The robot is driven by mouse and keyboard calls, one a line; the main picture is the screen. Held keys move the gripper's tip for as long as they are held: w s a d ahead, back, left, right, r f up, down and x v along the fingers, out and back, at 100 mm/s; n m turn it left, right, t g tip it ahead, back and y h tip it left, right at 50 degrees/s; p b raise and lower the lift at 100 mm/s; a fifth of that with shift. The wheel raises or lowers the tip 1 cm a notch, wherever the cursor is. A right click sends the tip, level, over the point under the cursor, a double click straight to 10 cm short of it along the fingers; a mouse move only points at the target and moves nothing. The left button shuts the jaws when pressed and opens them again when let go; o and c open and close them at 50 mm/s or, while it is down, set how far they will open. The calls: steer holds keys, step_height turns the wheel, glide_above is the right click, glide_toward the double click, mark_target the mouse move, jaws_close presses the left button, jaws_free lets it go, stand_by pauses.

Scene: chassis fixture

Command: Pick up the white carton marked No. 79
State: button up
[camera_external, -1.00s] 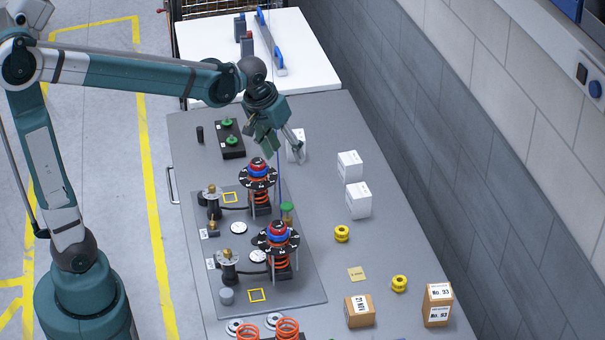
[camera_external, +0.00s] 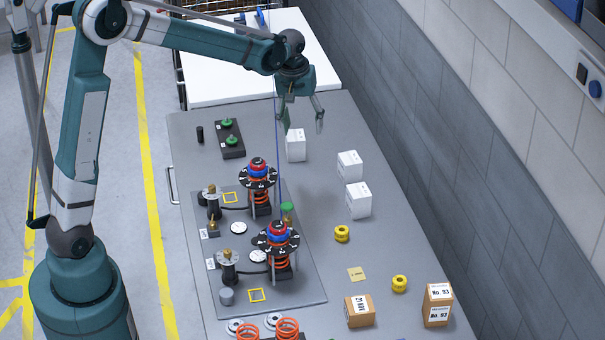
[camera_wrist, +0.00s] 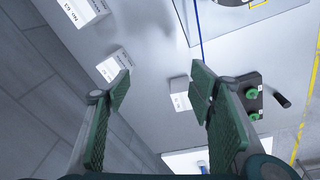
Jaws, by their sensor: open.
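Three white cartons stand on the grey table: a far one (camera_external: 295,146), a middle one (camera_external: 349,165) and a near one (camera_external: 358,201). I cannot read a No. 79 on any of them. My gripper (camera_external: 303,127) is open and empty, pointing down just above the far carton in the external view. In the wrist view the far carton (camera_wrist: 180,94) shows between the open fingers (camera_wrist: 162,86), near the right one. The middle carton (camera_wrist: 113,65) shows beyond the left fingertip, and the near carton (camera_wrist: 84,10) is cut by the top edge.
A fixture plate (camera_external: 312,291) with spring assemblies lies left of the cartons. A black block with green knobs (camera_external: 230,139) stands left of the far carton. Yellow rings (camera_external: 342,234) and brown boxes (camera_external: 437,305) sit nearer. A wall runs along the right.

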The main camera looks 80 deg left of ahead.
mark_target(295, 135)
steer(key=a+f+n+p, duration=0.1)
steer(key=a+f, duration=0.1)
steer(key=a, duration=0.3)
steer(key=w+a+f+n+g+p, duration=0.1)
steer(key=a+f, duration=0.2)
steer(key=a, duration=0.2)
steer(key=w+a+f+n+p, duration=0.1)
steer(key=a+f, duration=0.2)
steer(key=a, duration=0.2)
steer(key=shift+f+n+h+p, duration=0.25)
steer(key=shift+n+h+p, duration=0.05)
steer(key=shift+h+p, duration=0.1)
steer(key=shift+s+a+f, duration=0.1)
steer(key=shift+a+f, duration=0.25)
steer(key=shift+a, duration=0.05)
steer(key=shift+f, duration=0.1)
steer(key=shift+f, duration=1.2)
steer(key=shift+f, duration=0.1)
steer(key=shift+s+f, duration=0.1)
steer(key=shift+f, duration=2.4)
steer(key=shift+c, duration=0.4)
